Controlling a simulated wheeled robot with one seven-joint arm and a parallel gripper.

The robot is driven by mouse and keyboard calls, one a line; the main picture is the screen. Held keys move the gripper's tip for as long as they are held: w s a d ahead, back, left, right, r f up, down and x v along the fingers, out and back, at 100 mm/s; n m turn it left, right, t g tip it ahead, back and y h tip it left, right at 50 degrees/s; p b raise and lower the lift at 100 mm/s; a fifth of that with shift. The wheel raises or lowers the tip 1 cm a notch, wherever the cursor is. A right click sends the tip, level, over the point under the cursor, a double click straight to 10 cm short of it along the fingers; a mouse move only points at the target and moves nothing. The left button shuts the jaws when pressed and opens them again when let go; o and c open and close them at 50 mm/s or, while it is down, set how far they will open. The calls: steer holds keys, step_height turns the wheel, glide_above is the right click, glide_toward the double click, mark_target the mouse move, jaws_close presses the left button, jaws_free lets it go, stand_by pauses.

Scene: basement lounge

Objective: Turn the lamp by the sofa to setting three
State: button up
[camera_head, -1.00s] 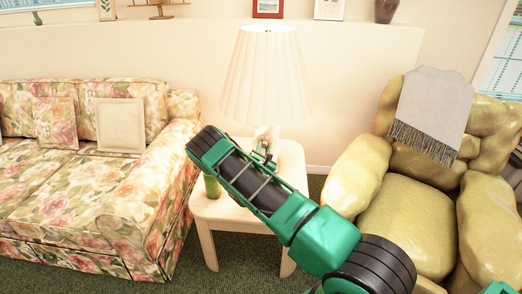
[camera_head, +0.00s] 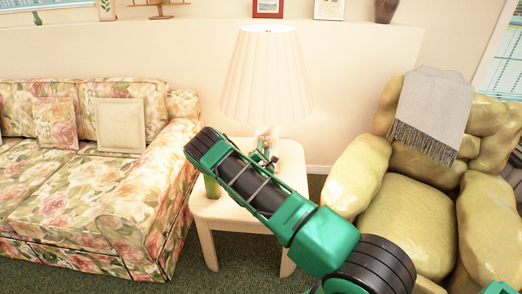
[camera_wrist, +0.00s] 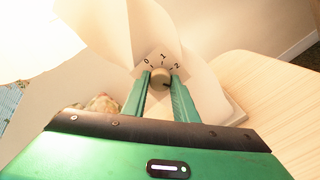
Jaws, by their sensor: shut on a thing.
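The lamp (camera_head: 266,75) has a pleated cream shade and a pale base, and stands on a small side table (camera_head: 236,217) beside the floral sofa (camera_head: 150,195). In the wrist view its round beige knob (camera_wrist: 160,75) sits on a pale dial plate (camera_wrist: 160,57) marked 0, 1 and 2. No 3 is visible; my right finger covers part of the plate. A dark mark shows on the knob's lower right edge. My gripper (camera_wrist: 160,82) is shut on the knob, one finger on each side. In the head view my gripper (camera_head: 264,157) is at the lamp base, partly hidden by my arm.
A green object (camera_head: 212,186) stands on the table's left side, close to my arm. An olive armchair (camera_head: 405,215) with a grey throw (camera_head: 435,105) is at the right. The shade hangs above my gripper. A low wall is behind the table.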

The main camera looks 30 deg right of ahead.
steer(key=shift+d, duration=0.15)
steer(key=o, duration=1.1)
steer(key=shift+c, duration=0.2)
steer(key=shift+s, duration=0.1)
steer(key=v, duration=1)
steer(key=shift+s+a, duration=0.2)
steer(key=shift+a, duration=0.15)
